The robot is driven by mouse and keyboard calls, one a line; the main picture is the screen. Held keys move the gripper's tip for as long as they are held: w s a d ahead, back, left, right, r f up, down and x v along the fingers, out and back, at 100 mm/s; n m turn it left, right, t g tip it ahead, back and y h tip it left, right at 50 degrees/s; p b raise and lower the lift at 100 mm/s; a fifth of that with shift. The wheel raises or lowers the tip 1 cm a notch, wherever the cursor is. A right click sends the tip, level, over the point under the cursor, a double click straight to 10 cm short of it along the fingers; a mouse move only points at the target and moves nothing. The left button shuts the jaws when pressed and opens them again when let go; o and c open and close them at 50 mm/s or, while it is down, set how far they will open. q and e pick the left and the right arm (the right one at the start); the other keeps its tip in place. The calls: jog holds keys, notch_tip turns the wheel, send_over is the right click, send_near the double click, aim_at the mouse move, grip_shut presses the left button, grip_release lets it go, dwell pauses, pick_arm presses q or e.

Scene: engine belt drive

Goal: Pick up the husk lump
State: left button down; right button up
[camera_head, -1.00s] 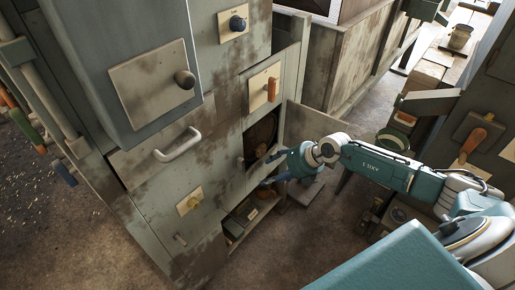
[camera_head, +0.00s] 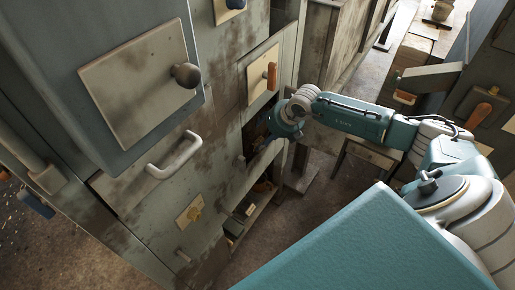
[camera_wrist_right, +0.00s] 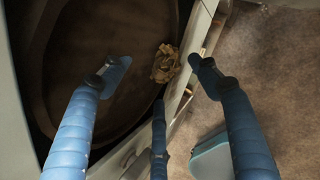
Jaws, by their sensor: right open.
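The husk lump (camera_wrist_right: 165,64) is a crumpled, brownish-yellow clump in the right wrist view. It sits at the right rim of a dark round opening (camera_wrist_right: 95,60), beside a pale metal edge. My right gripper (camera_wrist_right: 159,72) is open and empty, with blue fingertips to the left and right of the lump in that view and a third finger below. No finger visibly touches it, and the depth between them is hard to judge. In the head view my right gripper (camera_head: 258,142) is at the cabinet's opening, its fingers partly hidden. My left gripper is not in view.
The grey cabinet (camera_head: 150,215) has a white handle (camera_head: 174,155), a dark knob (camera_head: 187,76) and an orange lever (camera_head: 271,75) near my arm. A lower shelf (camera_head: 243,222) holds small items. Brown floor (camera_head: 300,215) is free to the right.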

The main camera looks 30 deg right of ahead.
aim_at(260, 141)
jog(key=shift+w+f, duration=0.2)
jog(key=shift+f, duration=0.1)
jog(key=b+x, duration=0.4)
jog(key=x, duration=0.1)
jog(key=shift+s+d+f, duration=0.15)
jog(key=shift+s, duration=0.15)
jog(key=shift+w, duration=0.1)
jog(key=shift+c, duration=0.5)
jog(key=c, duration=0.9)
